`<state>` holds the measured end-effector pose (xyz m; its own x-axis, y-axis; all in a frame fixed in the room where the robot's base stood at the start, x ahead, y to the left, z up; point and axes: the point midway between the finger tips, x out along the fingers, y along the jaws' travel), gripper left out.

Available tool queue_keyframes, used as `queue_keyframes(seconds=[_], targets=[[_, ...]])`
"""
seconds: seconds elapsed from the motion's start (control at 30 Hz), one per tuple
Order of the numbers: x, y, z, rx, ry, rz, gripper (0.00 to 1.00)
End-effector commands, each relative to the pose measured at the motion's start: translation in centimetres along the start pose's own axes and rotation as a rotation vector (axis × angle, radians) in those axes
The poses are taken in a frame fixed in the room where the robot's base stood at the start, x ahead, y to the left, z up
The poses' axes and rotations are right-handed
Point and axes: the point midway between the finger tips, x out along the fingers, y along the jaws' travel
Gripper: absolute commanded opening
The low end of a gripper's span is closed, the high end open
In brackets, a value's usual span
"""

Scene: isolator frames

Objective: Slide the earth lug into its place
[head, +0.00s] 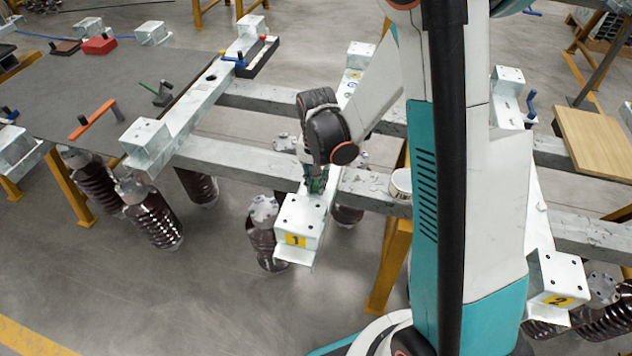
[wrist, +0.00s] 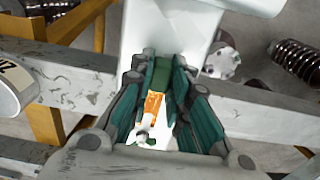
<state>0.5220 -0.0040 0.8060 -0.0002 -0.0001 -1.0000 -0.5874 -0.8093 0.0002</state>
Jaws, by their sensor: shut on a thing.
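My gripper (wrist: 160,80) is shut in the wrist view, its teal fingers on both sides of the earth lug. The lug shows a dark green block (wrist: 162,71) between the fingertips and a copper-orange strip (wrist: 153,104) running back toward the palm. In the head view my gripper (head: 316,184) points down at the back end of the white steel frame marked 1 (head: 302,216). The lug is too small and covered there to make out. A silvery bolt-like piece (wrist: 145,136) lies below the strip. I cannot tell whether the lug touches the frame.
Long grey beams (head: 240,160) run under the frames. Brown ribbed insulators (head: 152,215) hang near them. A round tin (head: 401,184) stands on the beam right of my gripper. A frame marked 2 (head: 556,283) is at right. A grey table (head: 110,85) with tools stands at left.

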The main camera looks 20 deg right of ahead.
Motion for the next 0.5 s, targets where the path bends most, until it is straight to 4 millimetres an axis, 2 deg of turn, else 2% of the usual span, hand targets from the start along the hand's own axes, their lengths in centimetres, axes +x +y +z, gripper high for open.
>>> queue_keyframes(seconds=[0.5], targets=[[0.0, 0.0, -1.9, 0.001, 0.0, 0.0, 0.0]])
